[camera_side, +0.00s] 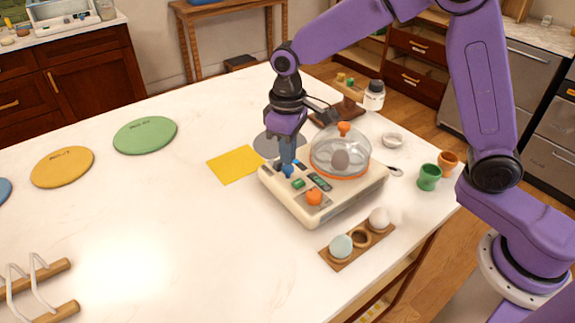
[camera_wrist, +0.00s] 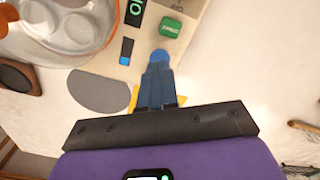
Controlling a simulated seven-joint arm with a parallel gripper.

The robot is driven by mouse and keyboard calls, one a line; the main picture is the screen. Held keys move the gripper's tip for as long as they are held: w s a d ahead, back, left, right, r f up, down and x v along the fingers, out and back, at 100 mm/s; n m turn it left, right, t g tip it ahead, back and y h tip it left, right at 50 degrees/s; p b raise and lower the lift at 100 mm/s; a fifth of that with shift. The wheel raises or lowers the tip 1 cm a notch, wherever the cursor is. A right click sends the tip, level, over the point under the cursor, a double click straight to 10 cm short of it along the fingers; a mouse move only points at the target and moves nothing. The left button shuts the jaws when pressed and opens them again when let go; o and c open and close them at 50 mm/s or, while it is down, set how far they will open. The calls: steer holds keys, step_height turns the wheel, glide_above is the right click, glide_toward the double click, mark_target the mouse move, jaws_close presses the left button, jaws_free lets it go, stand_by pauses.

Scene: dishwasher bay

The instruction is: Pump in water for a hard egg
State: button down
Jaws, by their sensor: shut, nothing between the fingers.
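The egg cooker (camera_side: 343,205) is a cream box with a clear dome (camera_side: 352,158) and an orange top knob. A brownish egg (camera_side: 340,160) shows under the dome. On its panel are a green button (camera_side: 298,184), an orange knob (camera_side: 314,197) and a dark display (camera_side: 320,182). My gripper (camera_side: 287,166) is shut and empty, pointing down at the panel's left corner. In the wrist view its blue tip (camera_wrist: 158,64) is near the green button (camera_wrist: 170,27) and a dark strip with a blue end (camera_wrist: 125,52). Whether the tip touches the panel I cannot tell.
An egg holder (camera_side: 361,239) with a pale blue egg and a white egg stands in front. Green (camera_side: 429,177) and orange (camera_side: 448,162) cups stand right. A yellow sheet (camera_side: 234,165) lies left of the cooker. The table's left middle is clear.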

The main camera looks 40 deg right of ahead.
steer(key=shift+f, duration=1.25)
steer(key=shift+r, duration=0.15)
stand_by(0.4)
steer(key=shift+r, duration=1.2)
steer(key=shift+f, duration=1.35)
stand_by(0.3)
steer(key=shift+r, duration=1.35)
step_height(320, 180, up, 15)
stand_by(0.8)
